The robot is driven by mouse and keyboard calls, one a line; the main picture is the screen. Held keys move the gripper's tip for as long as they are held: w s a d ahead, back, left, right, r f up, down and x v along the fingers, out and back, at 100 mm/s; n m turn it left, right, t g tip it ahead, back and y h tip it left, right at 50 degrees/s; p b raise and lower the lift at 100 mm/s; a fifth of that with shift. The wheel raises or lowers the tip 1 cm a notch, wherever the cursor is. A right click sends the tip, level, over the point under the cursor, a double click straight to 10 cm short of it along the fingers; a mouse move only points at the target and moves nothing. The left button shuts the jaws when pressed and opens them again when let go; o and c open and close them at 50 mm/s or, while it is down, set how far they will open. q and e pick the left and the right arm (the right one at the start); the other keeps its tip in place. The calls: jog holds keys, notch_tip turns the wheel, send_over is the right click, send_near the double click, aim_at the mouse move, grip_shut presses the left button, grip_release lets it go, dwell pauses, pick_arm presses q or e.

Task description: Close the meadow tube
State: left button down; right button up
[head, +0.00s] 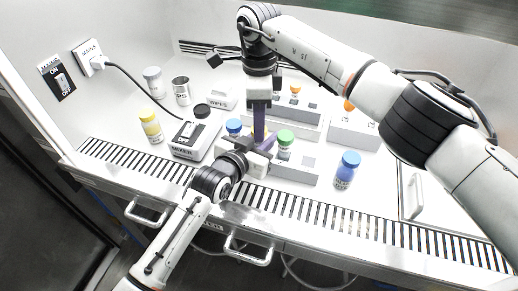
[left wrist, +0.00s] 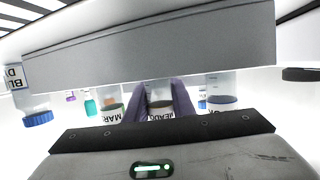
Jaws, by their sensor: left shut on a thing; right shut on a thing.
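The meadow tube (left wrist: 160,93) is clear, with its label partly readable in the left wrist view, where things appear upside down. My left gripper (left wrist: 160,100) is shut around it with purple fingers. In the head view my left gripper (head: 263,150) reaches the front rack from below. My right gripper (head: 260,134) points straight down just above it, shut on a small yellowish thing that looks like a cap. The fingers hide most of that thing, so I cannot tell whether it touches the tube.
A blue-capped tube (head: 234,126) and a green-capped tube (head: 285,138) stand close on either side of my grippers. The front rack (head: 295,174) is grey. A blue bottle (head: 347,168) stands right, the mixer (head: 190,150) and a yellow-capped bottle (head: 151,127) left.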

jog(key=m, duration=0.6)
jog(key=shift+m, duration=0.4)
jog(key=m, duration=1.3)
jog(key=shift+f, duration=0.1)
jog(key=o, duration=1.1)
jog(key=shift+o, duration=0.2)
jog(key=shift+r, duration=2.3)
